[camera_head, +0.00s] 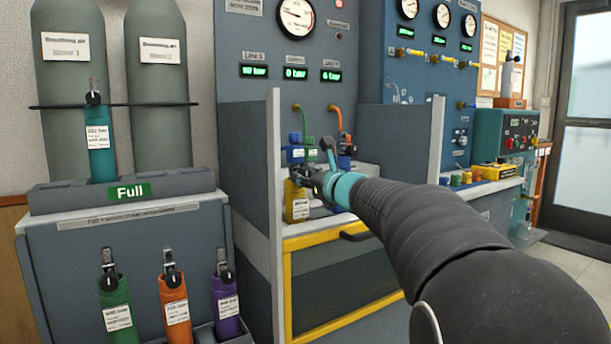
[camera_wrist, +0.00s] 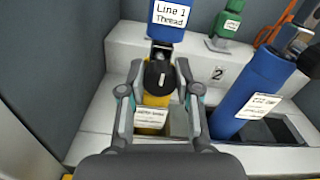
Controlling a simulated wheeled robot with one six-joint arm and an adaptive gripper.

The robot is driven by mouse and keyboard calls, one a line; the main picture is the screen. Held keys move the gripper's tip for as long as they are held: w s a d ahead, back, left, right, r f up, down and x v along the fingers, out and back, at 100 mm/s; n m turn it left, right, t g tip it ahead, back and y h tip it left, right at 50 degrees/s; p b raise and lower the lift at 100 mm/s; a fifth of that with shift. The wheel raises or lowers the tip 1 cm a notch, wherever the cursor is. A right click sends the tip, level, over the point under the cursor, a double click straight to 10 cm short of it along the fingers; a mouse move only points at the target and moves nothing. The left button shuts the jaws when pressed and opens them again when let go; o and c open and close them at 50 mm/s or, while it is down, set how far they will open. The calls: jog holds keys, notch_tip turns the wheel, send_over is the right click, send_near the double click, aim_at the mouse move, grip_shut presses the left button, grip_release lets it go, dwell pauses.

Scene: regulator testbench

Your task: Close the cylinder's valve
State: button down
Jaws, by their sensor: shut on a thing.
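The yellow cylinder (camera_head: 296,203) stands at the left of the bench bay in the head view. It also shows in the wrist view (camera_wrist: 154,118), upright in a slot with a white label on its front. Its black valve (camera_wrist: 157,76) is on top, with a pale line on the knob. My gripper (camera_wrist: 159,72) is shut on the valve, one finger on each side. A blue connector marked "Line 1 Thread" (camera_wrist: 170,14) sits just behind the valve. In the head view my gripper (camera_head: 308,181) partly hides the valve.
A blue cylinder (camera_wrist: 244,92) stands tilted in the slot to the right, near marker "2". A green connector (camera_wrist: 228,28) is behind. Grey partitions (camera_head: 255,150) flank the bay. A rack at left holds a teal cylinder (camera_head: 101,150) and several others below.

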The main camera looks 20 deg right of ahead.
dwell(0.4)
jog(key=c, duration=0.8)
grip_release()
jog(key=v, duration=1.2)
